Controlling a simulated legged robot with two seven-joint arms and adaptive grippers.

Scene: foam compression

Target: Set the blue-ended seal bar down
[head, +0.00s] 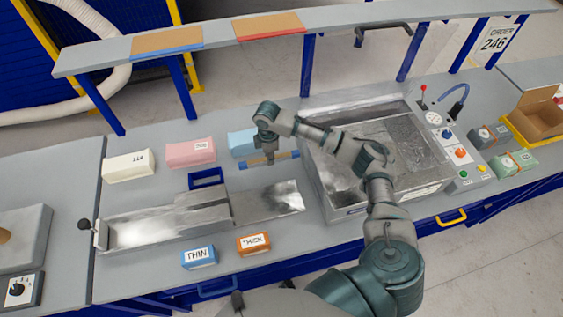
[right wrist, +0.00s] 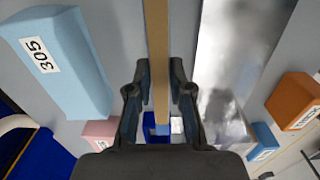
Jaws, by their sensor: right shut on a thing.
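The blue-ended seal bar (head: 257,161) is a thin tan strip with a blue end at its right in the head view. My right gripper (head: 268,156) points down over it and is shut on it. In the right wrist view the bar (right wrist: 157,45) runs from the top edge down between the two fingers (right wrist: 156,98). The bar is in front of the light blue block and left of the metal chamber; I cannot tell whether it touches the table. My left gripper is not in view.
The light blue block (head: 242,143) is close behind the bar. A long metal slide (head: 150,228), a blue open frame (head: 206,178) and a metal chamber (head: 330,180) are nearby. THIN (head: 199,257) and THICK (head: 253,243) blocks sit in front. A shelf (head: 220,37) spans the back.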

